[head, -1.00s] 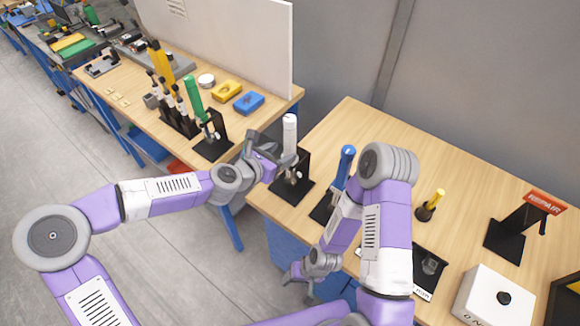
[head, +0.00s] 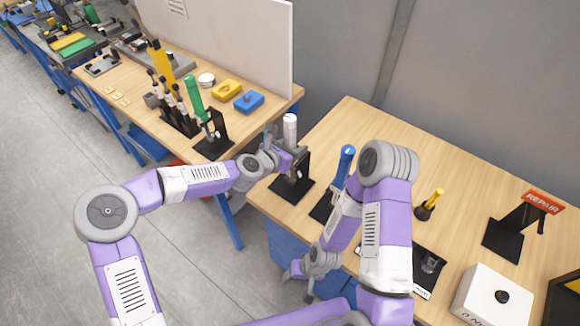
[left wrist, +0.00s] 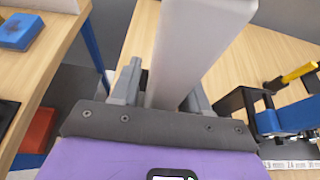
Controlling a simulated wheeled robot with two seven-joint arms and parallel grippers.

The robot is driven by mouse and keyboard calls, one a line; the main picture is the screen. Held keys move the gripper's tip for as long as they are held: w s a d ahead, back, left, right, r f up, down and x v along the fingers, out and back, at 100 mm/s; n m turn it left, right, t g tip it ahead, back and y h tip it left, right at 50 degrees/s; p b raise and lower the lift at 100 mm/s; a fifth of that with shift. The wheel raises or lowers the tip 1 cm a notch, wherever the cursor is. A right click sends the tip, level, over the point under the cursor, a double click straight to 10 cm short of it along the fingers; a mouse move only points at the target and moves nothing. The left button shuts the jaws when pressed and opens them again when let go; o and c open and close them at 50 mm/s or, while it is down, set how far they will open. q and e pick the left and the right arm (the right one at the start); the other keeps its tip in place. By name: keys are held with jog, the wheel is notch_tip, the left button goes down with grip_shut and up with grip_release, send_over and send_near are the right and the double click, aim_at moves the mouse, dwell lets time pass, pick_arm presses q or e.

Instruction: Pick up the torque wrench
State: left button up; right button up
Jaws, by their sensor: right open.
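A white-handled tool, seemingly the torque wrench (head: 290,125), stands upright in a black stand (head: 291,188) at the left end of the right-hand table. My left gripper (head: 284,148) is at its handle. In the left wrist view the pale handle (left wrist: 190,55) rises between the two fingers of my left gripper (left wrist: 163,92). The fingers are close to its sides; I cannot tell whether they press on it. The tool's lower part is hidden there. My right gripper (head: 299,284) is open and empty, low in front of the table.
A blue-handled tool (head: 346,160) stands just right, partly behind my right arm. A green-handled tool (head: 194,96) stands on the left table. A yellow-handled tool (head: 433,200), a REPAIR sign (head: 544,202) and a white box (head: 492,297) are farther right. The table's back middle is clear.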

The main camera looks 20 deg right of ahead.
pick_arm(q)
grip_shut()
dwell(1.1)
jog(key=shift+r, duration=0.2)
